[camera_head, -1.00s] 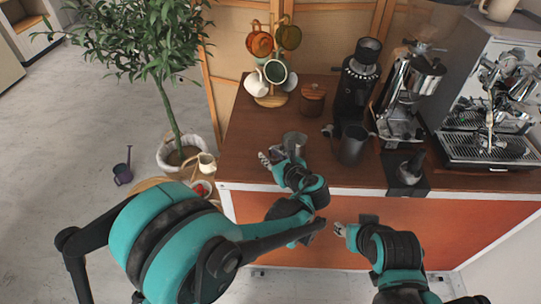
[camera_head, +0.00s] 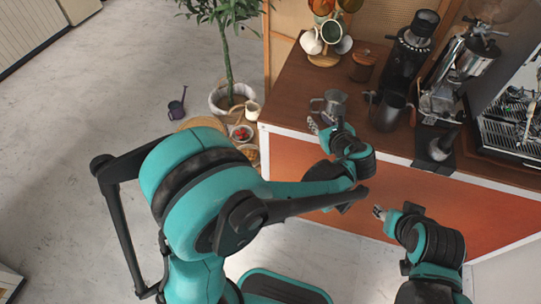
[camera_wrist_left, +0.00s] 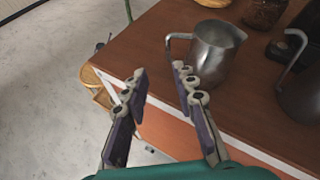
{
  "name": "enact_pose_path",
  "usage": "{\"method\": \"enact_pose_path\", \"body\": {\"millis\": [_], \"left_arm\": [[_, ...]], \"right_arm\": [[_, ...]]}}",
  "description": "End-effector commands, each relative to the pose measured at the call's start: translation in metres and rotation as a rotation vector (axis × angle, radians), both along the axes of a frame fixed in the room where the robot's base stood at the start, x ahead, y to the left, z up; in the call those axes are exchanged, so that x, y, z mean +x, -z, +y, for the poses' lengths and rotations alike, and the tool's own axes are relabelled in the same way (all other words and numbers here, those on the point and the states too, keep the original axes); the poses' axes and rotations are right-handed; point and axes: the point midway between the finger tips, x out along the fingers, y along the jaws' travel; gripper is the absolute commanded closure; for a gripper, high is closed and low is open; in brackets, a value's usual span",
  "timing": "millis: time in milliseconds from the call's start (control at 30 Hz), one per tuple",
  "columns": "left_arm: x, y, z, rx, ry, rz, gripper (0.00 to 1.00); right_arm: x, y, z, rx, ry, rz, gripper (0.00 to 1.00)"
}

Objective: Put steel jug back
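The steel jug (camera_head: 335,102) stands upright on the wooden cart top near its front left edge, with its handle to the left. It also shows in the left wrist view (camera_wrist_left: 215,58), beyond the right-hand finger. My left gripper (camera_head: 326,124) is just in front of the jug, toward the counter edge. In the left wrist view my left gripper (camera_wrist_left: 160,82) is open, with nothing between its fingers. The jug is outside the finger gap. My right gripper (camera_head: 396,211) is open and empty in front of the orange cart panel, away from the counter items.
The mug tree (camera_head: 324,58) and a wooden jar (camera_head: 362,66) stand behind. The espresso machine (camera_head: 515,125) is at right. A potted plant (camera_head: 228,95) stands left of the cart.

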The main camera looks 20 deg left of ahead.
Motion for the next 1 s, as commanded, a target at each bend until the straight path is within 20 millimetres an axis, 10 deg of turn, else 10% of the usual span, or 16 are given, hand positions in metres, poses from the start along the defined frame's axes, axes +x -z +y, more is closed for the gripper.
{"method": "enact_pose_path", "body": {"millis": [400, 700, 1000], "left_arm": [[-0.138, -0.001, 0.122, -1.215, -0.829, -0.229, 0.73], [-0.219, 0.011, 0.128, -1.885, -1.466, -0.447, 0.73], [-0.230, 0.013, 0.125, -2.007, -1.598, -0.490, 0.73]], "right_arm": [[0.000, 0.000, 0.000, 0.000, 0.000, 0.000, 0.59], [0.000, 0.000, 0.000, 0.000, 0.000, 0.000, 0.59], [0.000, 0.000, 0.000, 0.000, 0.000, 0.000, 0.59]]}}
